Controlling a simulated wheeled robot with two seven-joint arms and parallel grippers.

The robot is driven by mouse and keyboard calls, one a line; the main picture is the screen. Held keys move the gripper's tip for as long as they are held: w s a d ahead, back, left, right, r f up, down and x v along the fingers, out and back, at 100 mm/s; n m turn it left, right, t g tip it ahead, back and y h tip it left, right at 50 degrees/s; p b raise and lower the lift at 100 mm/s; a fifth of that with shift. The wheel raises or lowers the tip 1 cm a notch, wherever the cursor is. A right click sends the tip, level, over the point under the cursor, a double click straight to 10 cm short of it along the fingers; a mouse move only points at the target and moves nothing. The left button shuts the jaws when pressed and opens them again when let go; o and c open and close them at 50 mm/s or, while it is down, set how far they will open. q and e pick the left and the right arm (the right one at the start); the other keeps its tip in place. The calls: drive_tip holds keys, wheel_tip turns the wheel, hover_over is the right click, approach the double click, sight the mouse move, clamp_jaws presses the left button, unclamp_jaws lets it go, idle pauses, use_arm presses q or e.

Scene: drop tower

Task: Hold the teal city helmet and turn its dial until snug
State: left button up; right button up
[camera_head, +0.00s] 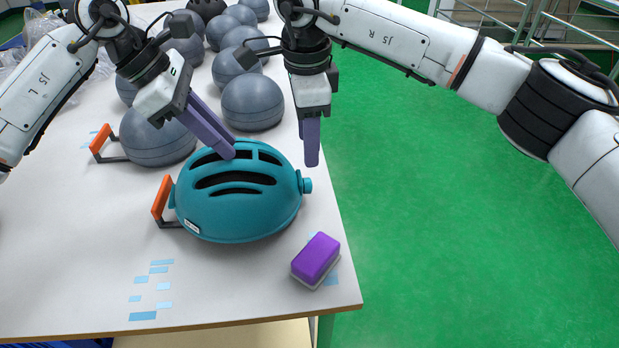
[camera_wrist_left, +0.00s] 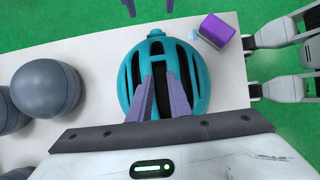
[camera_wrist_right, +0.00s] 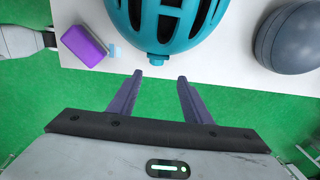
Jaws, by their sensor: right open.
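The teal helmet (camera_head: 238,208) rests dome up near the table's right edge, with dark vent slots on top. Its teal dial (camera_head: 306,185) sticks out on the right side; it also shows in the right wrist view (camera_wrist_right: 165,62). My left gripper (camera_head: 229,151) is over the helmet's top, its fingertips at the vents. In the left wrist view its fingers (camera_wrist_left: 158,78) are close together with a dark slot between them; whether they grip the shell is unclear. My right gripper (camera_head: 312,164) is open and empty, pointing down near the dial, which lies just beyond its fingertips.
A purple block (camera_head: 316,258) lies near the table's front right corner. An orange bracket (camera_head: 161,200) stands at the helmet's left side. Several grey domes (camera_head: 252,103) fill the back of the table (camera_head: 70,260). The front left is clear apart from blue tape marks.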

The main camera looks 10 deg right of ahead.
sight(309, 180)
drive_tip(key=shift+t, duration=0.8)
drive_tip(key=x, duration=0.3)
drive_tip(key=s+x, duration=0.1)
drive_tip(key=x, duration=0.2)
drive_tip(key=s+x, duration=0.1)
drive_tip(key=x, duration=0.3)
drive_tip(key=shift+s+f, duration=0.25)
drive_tip(key=shift+f, duration=0.05)
drive_tip(key=c, duration=1.1)
drive_tip(key=shift+w+g, duration=0.2)
drive_tip(key=shift+g, duration=0.75)
drive_tip(key=shift+w+g, duration=0.2)
drive_tip(key=shift+g, duration=1.15)
